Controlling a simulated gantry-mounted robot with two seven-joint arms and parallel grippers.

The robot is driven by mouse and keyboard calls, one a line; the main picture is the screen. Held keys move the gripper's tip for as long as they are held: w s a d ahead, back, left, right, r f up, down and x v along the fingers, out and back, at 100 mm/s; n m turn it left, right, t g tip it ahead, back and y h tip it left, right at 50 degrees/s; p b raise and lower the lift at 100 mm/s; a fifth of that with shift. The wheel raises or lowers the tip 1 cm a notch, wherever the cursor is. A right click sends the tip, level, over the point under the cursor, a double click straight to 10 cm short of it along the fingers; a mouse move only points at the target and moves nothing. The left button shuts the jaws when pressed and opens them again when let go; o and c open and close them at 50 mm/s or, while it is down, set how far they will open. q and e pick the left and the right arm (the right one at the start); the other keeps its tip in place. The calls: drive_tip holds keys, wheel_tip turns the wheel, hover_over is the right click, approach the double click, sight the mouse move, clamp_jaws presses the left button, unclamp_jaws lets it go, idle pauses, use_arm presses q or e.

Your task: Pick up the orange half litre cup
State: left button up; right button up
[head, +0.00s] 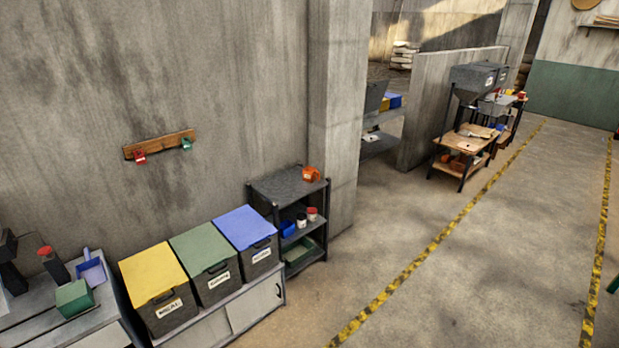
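An orange cup (310,173) sits on the top of a dark shelf unit (283,187) against the wall, near the concrete pillar. It is small in the head view, and any marking of its volume cannot be read. Neither of my grippers shows in the head view.
Left of the shelf, bins with yellow (152,272), green (199,250) and blue (244,226) lids stand on a low cabinet (247,307). A workbench (70,322) is at lower left. The concrete floor (400,240) in front of the shelf is clear.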

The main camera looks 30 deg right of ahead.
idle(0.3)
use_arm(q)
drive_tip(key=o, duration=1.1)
